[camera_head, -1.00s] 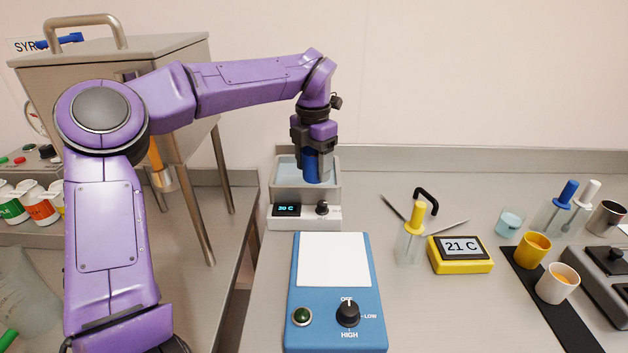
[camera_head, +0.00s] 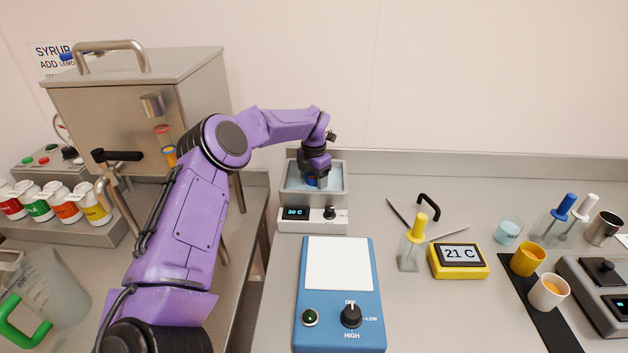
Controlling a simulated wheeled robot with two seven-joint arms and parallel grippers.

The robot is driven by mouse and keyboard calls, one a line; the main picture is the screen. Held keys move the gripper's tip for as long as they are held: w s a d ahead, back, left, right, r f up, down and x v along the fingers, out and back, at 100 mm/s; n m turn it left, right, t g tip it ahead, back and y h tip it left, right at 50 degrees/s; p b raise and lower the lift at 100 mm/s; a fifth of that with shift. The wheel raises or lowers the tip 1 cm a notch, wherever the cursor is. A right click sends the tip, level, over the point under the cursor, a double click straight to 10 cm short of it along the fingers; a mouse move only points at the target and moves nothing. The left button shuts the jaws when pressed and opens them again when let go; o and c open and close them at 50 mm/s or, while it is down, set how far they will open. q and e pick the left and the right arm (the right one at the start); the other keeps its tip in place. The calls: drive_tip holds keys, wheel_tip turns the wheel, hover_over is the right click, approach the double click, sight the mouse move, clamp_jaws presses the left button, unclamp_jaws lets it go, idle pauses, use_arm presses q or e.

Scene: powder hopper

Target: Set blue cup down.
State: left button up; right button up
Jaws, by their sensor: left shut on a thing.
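The blue cup (camera_head: 312,182) is mostly hidden by my left gripper; only a small blue patch shows. My left gripper (camera_head: 316,177) points down and is shut on the blue cup, low inside the water bath (camera_head: 337,196). The bath is a metal basin on a white base whose display reads 30 C. I cannot tell whether the cup touches the bath's floor. My right gripper is not in view.
A blue stirrer plate (camera_head: 340,264) with a white top stands in front of the bath. A yellow thermometer (camera_head: 459,260) reads 21 C to the right. A steel hopper (camera_head: 127,110) stands on the left. Yellow (camera_head: 528,256) and cream (camera_head: 548,292) cups stand on a black mat.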

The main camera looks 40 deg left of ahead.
use_arm(q)
drive_tip(key=shift+f, duration=0.1)
drive_tip(key=shift+f, duration=0.1)
drive_tip(key=o, duration=1.1)
drive_tip(key=shift+r, duration=0.4)
wheel_tip(320, 180, up, 12)
drive_tip(key=shift+f+b, duration=0.2)
drive_tip(key=shift+b, duration=0.6)
